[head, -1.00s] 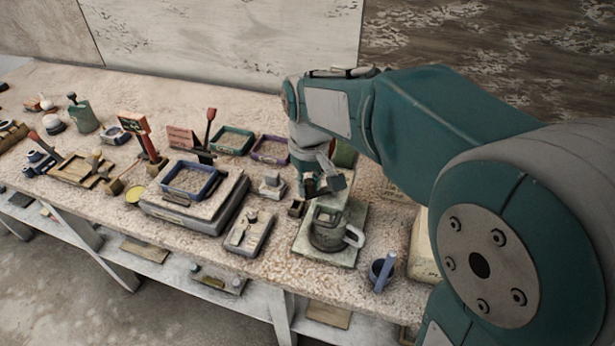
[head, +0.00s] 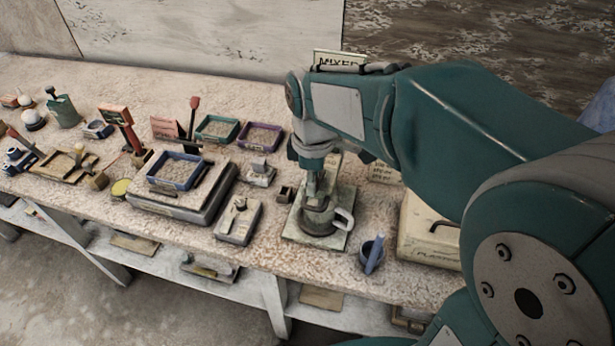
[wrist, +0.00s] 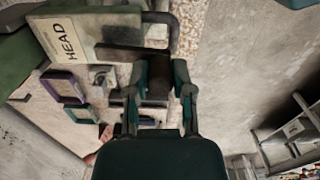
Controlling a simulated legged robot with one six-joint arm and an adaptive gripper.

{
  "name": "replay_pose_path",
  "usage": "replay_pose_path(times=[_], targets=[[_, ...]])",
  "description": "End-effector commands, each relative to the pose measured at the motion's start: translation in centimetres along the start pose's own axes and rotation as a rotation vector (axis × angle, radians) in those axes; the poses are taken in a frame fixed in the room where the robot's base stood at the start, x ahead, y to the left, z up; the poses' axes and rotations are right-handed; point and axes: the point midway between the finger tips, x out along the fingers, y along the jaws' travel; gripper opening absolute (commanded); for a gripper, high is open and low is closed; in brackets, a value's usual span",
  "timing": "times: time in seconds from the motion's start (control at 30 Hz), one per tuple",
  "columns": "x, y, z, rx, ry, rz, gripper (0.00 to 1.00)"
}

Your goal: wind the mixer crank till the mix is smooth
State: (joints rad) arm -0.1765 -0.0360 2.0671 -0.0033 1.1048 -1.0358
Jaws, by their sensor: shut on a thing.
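The mixer stands at the right of the bench in the head view. Its pale base plate (head: 296,232) carries a grey jug (head: 318,219) with a handle on its right. My arm hides most of the mixer's upper part. In the wrist view the mixer's head (wrist: 78,40) bears a "HEAD" label, and a dark bent crank rod (wrist: 172,30) runs beside it. My gripper (wrist: 159,88) is shut on the dark crank handle (wrist: 157,90), one finger on each side. In the head view my gripper is mostly hidden by my wrist, above the jug. The mix cannot be seen.
A blue cup (head: 371,252) and a cream plaster box (head: 425,240) stand right of the mixer. A scale (head: 222,186) with a blue tray (head: 178,181), a grey block (head: 238,222), and green (head: 217,128) and purple (head: 260,136) trays lie left.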

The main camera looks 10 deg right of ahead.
Motion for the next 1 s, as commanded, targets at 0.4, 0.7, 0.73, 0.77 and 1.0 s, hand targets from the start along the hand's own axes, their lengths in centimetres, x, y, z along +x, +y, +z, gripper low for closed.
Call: replay_pose_path(times=[0.4,0.7,0.73,0.77,1.0], targets=[[0.01,-0.05,0.41,-0.069,-0.001,0.0,0.0],[0.01,-0.04,0.41,-0.068,-0.001,0.0,0.35],[0.01,-0.04,0.41,-0.068,-0.001,0.0,0.48],[0.01,-0.04,0.41,-0.068,-0.001,0.0,0.62],[0.0,-0.03,0.39,-0.068,0.0,0.0,0.65]])
